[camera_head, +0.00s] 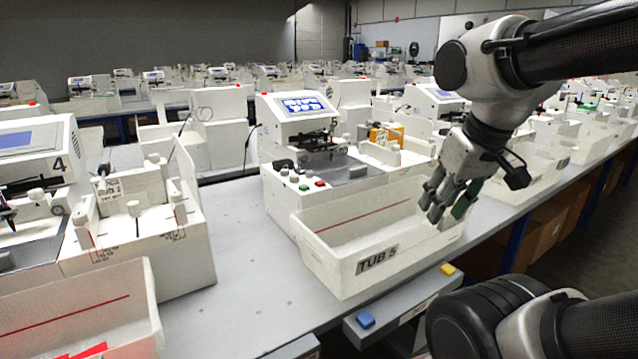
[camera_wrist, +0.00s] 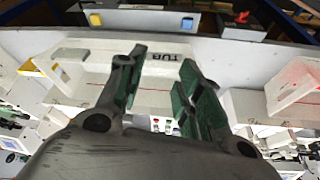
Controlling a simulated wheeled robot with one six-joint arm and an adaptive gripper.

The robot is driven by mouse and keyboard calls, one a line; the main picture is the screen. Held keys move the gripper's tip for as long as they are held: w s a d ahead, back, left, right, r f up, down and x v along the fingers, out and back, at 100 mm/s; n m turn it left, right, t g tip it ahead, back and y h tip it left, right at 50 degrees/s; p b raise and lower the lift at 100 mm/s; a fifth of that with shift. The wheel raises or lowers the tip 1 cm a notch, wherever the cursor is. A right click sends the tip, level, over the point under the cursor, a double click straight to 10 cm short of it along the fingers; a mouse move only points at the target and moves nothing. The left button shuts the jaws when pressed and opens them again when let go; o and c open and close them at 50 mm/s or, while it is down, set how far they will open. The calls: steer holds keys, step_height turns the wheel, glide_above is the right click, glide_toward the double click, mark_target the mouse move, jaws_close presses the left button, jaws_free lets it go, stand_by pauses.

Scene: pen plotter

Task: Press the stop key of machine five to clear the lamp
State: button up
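Machine five (camera_head: 300,118) stands behind the tub marked TUB 5 (camera_head: 377,262) and has a lit blue screen. Its front left corner carries several small keys, among them a red key (camera_head: 319,183) and a green key (camera_head: 294,179). I cannot read any key labels. My gripper (camera_head: 440,207) hangs over the right side of the tub, apart from the keys and to their right. In the wrist view my gripper (camera_wrist: 163,60) has its green-padded fingers spread with nothing between them. The tub (camera_wrist: 150,80) and small coloured keys show beyond the fingers.
Machine four (camera_head: 40,150) and its tub (camera_head: 80,310) are at left. A grey tabletop (camera_head: 235,270) is bare between the machines. A blue button (camera_head: 366,319) and a yellow button (camera_head: 447,269) sit on the front ledge. Yellow-orange items (camera_head: 385,136) stand right of machine five.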

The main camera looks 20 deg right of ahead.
jaws_close()
stand_by(1.2)
